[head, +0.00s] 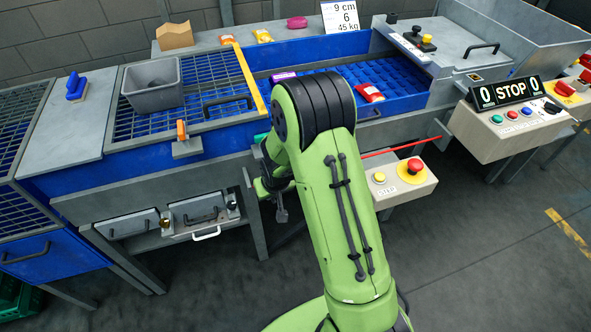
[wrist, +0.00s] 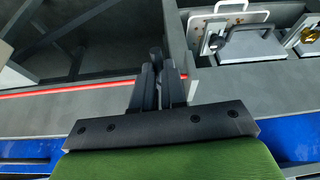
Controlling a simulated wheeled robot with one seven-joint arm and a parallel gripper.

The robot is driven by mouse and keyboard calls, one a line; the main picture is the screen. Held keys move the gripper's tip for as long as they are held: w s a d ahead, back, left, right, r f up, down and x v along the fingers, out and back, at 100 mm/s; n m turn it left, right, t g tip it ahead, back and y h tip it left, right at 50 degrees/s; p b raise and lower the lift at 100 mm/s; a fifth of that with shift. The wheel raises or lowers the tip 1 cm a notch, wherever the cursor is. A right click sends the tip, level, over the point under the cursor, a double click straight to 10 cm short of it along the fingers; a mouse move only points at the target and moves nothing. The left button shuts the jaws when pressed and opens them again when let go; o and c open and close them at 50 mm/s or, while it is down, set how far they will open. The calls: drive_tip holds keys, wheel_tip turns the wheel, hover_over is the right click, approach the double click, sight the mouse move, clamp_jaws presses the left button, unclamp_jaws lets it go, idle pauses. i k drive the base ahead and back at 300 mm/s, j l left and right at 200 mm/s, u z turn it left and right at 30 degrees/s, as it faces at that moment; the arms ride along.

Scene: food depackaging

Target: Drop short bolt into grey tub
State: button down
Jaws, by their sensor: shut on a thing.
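My gripper (wrist: 158,82) is shut on a dark, stubby piece, the short bolt (wrist: 156,55), which shows between and just past the fingertips in the wrist view. Most of the bolt is hidden by the fingers. In the head view my arm largely covers the gripper, which is low in front of the bench, right of and below the tub.
Metal flaps with handles (head: 199,209) sit under the bench, left of my gripper. An orange-handled latch (head: 182,131) stands on the bench's front edge near the tub. A red rod (head: 402,146) and a button box (head: 405,180) are right of my arm.

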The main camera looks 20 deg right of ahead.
sight(151, 110)
drive_tip(key=i+j+u, duration=0.25)
drive_tip(key=j+u, duration=0.15)
drive_tip(key=i+j+u, duration=0.5)
drive_tip(key=u, duration=0.25)
drive_tip(key=i, duration=0.1)
